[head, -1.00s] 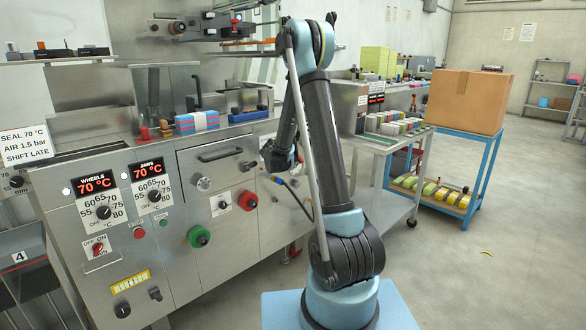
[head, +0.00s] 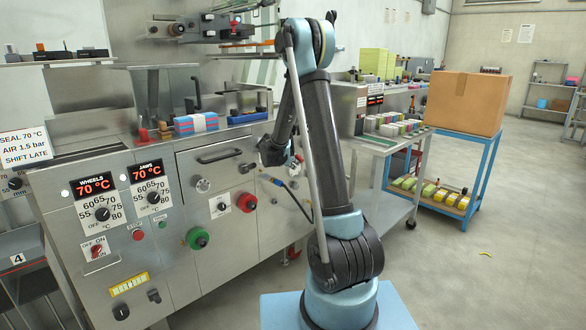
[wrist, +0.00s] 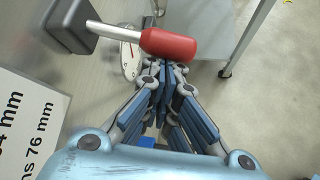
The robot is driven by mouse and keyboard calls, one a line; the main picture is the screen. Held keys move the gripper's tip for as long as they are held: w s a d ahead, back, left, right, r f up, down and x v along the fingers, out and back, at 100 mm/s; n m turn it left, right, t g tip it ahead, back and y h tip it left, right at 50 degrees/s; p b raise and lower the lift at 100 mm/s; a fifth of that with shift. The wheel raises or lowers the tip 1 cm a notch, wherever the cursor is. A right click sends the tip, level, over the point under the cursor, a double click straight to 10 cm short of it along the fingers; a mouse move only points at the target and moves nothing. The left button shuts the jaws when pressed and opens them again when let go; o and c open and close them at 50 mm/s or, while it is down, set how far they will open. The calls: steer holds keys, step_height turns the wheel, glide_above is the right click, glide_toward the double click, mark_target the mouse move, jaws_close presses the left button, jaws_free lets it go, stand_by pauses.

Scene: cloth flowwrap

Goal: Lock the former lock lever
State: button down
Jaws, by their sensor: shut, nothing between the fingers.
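In the wrist view a lever with a red grip (wrist: 170,45) and a bright metal shaft comes out of a dark square block (wrist: 68,25) at the upper left. I take it for the former lock lever; its label is not in sight. My gripper (wrist: 168,70) is shut and empty, its fingertips right at the underside of the red grip. I cannot tell whether they touch it.
A round dial (wrist: 129,60) sits behind the lever shaft. A white sign (wrist: 25,125) is at the left of the wrist view. In the head view, a steel cart (head: 385,145) and a blue stand with a cardboard box (head: 460,102) stand right of the machine.

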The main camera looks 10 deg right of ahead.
steer(key=r+n+g+h, duration=0.2)
steer(key=r, duration=0.1)
steer(key=s+r+n+g, duration=0.1)
steer(key=g, duration=0.1)
steer(key=shift+d+r+h, duration=0.35)
steer(key=shift+h, duration=0.05)
steer(key=shift+w+r, duration=0.1)
steer(key=shift+r, duration=0.85)
steer(key=shift+w+r, duration=0.15)
steer(key=shift+r, duration=0.1)
step_height(320, 180, up, 8)
glide_above(300, 158)
steer(key=a, duration=0.2)
steer(key=shift+s+a+r, duration=0.2)
steer(key=shift+s+r, duration=0.15)
steer(key=shift+r, duration=0.35)
